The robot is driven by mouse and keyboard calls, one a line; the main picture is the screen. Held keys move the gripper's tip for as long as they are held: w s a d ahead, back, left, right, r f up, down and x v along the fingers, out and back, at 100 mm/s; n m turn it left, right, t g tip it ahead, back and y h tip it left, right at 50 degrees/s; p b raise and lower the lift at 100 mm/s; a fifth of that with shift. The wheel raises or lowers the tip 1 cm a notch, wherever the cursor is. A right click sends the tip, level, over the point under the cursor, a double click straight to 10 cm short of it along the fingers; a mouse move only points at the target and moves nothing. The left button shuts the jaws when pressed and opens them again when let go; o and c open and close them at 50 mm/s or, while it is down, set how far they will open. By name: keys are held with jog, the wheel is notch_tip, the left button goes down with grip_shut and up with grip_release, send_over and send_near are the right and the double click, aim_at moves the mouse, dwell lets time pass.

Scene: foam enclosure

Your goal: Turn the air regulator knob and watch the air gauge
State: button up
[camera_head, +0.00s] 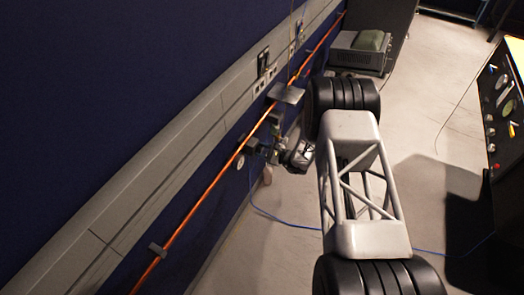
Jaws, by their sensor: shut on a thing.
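My gripper (272,152) is at the blue wall on the left, just below the orange pipe, at the end of my grey lattice arm. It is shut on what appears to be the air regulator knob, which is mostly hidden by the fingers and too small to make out. A small round pale disc (240,160), which looks like the air gauge, sits just left of the gripper by the pipe. Its needle and markings cannot be read at this size.
The orange pipe (205,196) runs along the wall under a grey trunking (150,160) with sockets. A grey flat bracket (286,93) juts out above the gripper. A dark control panel (503,95) stands at right. A blue cable (285,221) lies on the open floor.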

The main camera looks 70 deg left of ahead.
jog(key=n, duration=0.5)
jog(key=shift+n+t, duration=0.3)
jog(key=shift+n, duration=0.1)
jog(key=shift+d, duration=0.1)
jog(key=o, duration=0.9)
jog(key=shift+v, duration=3.85)
jog(key=shift+w, duration=0.1)
